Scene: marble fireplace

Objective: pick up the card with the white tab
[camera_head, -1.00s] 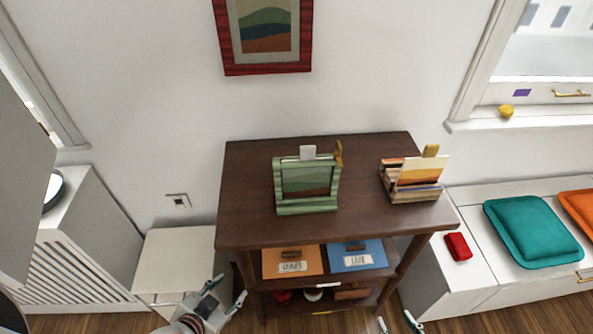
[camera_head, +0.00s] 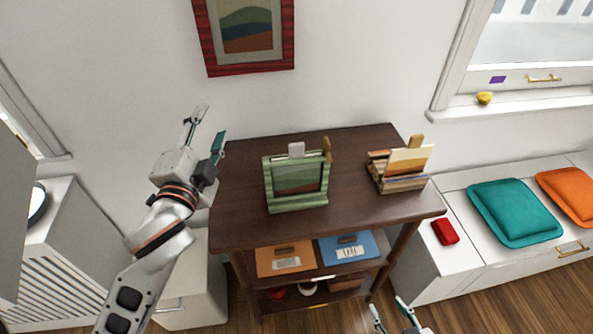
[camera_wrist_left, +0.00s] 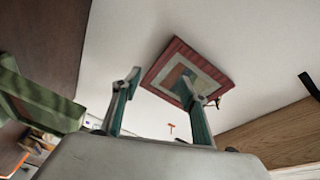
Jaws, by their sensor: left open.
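A green holder (camera_head: 296,205) stands on the dark wooden table, left of its middle. A card with a white tab (camera_head: 296,150) is in it; the tab sticks up above the holder's top edge. A tan tab (camera_head: 326,147) rises at the holder's right end. My left gripper (camera_head: 209,126) is open and empty, raised to the left of the holder and apart from it. In the left wrist view its fingers (camera_wrist_left: 162,82) are spread with nothing between, and the green holder (camera_wrist_left: 42,108) is at the left. My right gripper (camera_head: 392,308) is at the bottom edge, fingers apart.
A wooden rack (camera_head: 400,184) with an orange-and-cream card and tan tab stands at the right of the dark table (camera_head: 350,215). An orange box (camera_head: 283,258) and a blue box (camera_head: 347,246) sit on the shelf below. A red-framed picture (camera_head: 245,70) hangs behind on the wall.

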